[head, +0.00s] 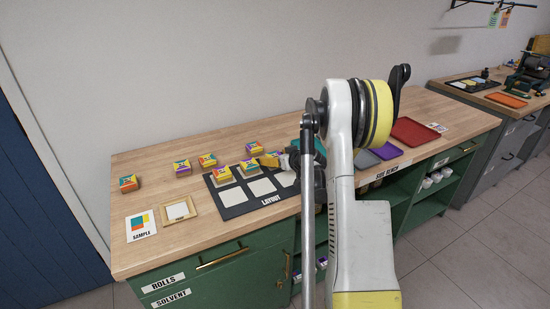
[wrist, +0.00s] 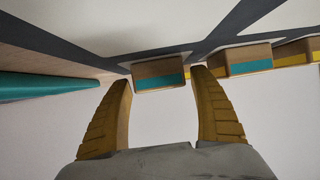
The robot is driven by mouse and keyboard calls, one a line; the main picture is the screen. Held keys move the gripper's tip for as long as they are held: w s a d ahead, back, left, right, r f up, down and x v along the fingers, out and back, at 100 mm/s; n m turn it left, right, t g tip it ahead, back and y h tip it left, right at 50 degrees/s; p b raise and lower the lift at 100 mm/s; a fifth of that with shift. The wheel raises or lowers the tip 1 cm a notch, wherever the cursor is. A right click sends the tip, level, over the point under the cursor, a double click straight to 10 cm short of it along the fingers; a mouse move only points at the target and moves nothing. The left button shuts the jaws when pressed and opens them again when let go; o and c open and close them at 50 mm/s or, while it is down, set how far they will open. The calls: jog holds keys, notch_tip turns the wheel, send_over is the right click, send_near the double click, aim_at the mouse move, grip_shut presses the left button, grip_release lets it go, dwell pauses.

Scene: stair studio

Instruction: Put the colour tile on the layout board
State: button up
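My gripper (wrist: 161,74) has its two yellow fingers close on either side of a colour tile (wrist: 160,74). The tile is a small block with a wood-coloured side and a teal stripe. Two other tiles, one left (head: 222,174) and one middle (head: 250,167), stand on the board's back row.
Several more tiles, such as one red-topped tile (head: 129,183), stand behind and left of the board. A sample card (head: 141,226) and a framed square (head: 178,211) lie at the front left.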

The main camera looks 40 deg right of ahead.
jog(key=shift+r, duration=0.1)
jog(key=shift+r, duration=0.2)
jog(key=p+v, duration=0.3)
jog(key=v, duration=0.8)
jog(key=shift+p, duration=0.35)
jog(key=shift+s+a+r, duration=0.1)
jog(key=shift+s+a, duration=0.1)
jog(key=shift+s, duration=0.15)
jog(key=s+a+r+g+y, duration=0.1)
jog(key=a+r, duration=0.2)
jog(key=a, duration=0.5)
jog(key=s+a+r+n+g+y, duration=0.1)
jog(key=a+r, duration=0.3)
jog(key=a, duration=0.5)
jog(key=s+a+r+g+y, duration=0.1)
jog(key=a+r, duration=0.2)
jog(key=a, duration=0.5)
jog(key=s+a+r+g+h, duration=0.1)
jog(key=s+a+g, duration=0.1)
jog(key=s+a, duration=1.2)
jog(key=s, duration=0.3)
jog(key=shift+r+n+g, duration=0.25)
jog(key=shift+n+g, duration=0.05)
jog(key=shift+n, duration=0.1)
